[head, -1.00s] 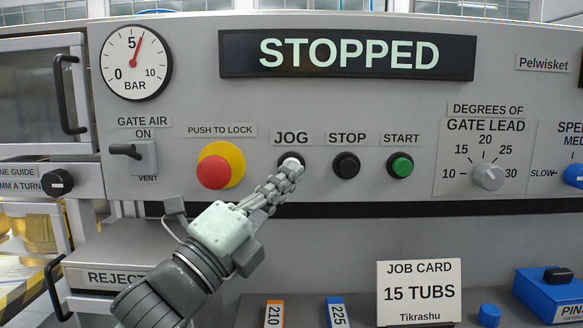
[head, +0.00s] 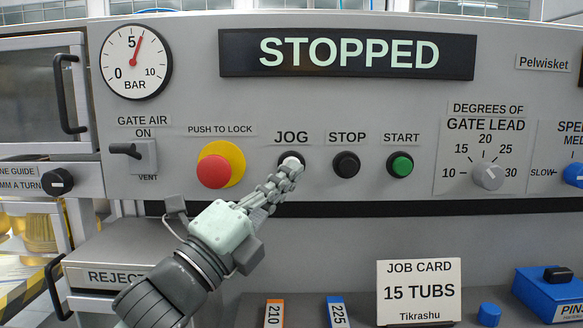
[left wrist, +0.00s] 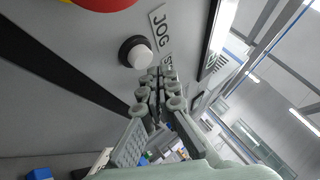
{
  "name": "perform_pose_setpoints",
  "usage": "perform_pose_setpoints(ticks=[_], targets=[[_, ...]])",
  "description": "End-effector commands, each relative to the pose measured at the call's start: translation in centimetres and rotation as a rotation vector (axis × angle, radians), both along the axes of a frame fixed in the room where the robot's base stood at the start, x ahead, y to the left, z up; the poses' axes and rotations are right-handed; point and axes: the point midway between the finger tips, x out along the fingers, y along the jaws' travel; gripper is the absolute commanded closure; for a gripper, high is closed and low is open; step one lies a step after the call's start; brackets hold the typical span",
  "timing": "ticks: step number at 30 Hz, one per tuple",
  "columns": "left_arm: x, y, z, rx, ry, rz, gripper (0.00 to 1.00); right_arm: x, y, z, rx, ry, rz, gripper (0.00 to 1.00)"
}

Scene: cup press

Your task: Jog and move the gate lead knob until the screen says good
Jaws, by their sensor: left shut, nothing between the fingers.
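The screen (head: 347,54) reads STOPPED. The gate lead knob (head: 488,176) is a grey dial on a scale from 10 to 30; its pale mark looks to point to the upper right, and I cannot read the exact value. The white JOG button (head: 291,162) sits in a black ring, and it also shows in the left wrist view (left wrist: 139,56). My left gripper (head: 290,169) is shut and empty, its fingertips at the JOG button; in the wrist view the tips appear just beside it, and I cannot tell whether they touch. My right gripper is out of view.
The red push-to-lock button (head: 214,171) is left of JOG. The black STOP button (head: 346,165) and green START button (head: 400,165) are to its right. A job card (head: 419,290) reading 15 TUBS and a blue box (head: 549,294) stand below the panel.

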Motion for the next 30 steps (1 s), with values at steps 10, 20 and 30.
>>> perform_pose_setpoints(ticks=[10,20,30], targets=[[0.01,0.00,-0.01,0.000,0.000,0.000,1.00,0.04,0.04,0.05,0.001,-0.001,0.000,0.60],[0.69,0.01,0.05,0.002,0.001,0.001,1.00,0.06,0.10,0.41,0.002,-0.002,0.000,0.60],[0.86,-0.01,0.00,0.000,0.000,0.000,1.00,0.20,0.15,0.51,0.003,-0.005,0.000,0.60]])
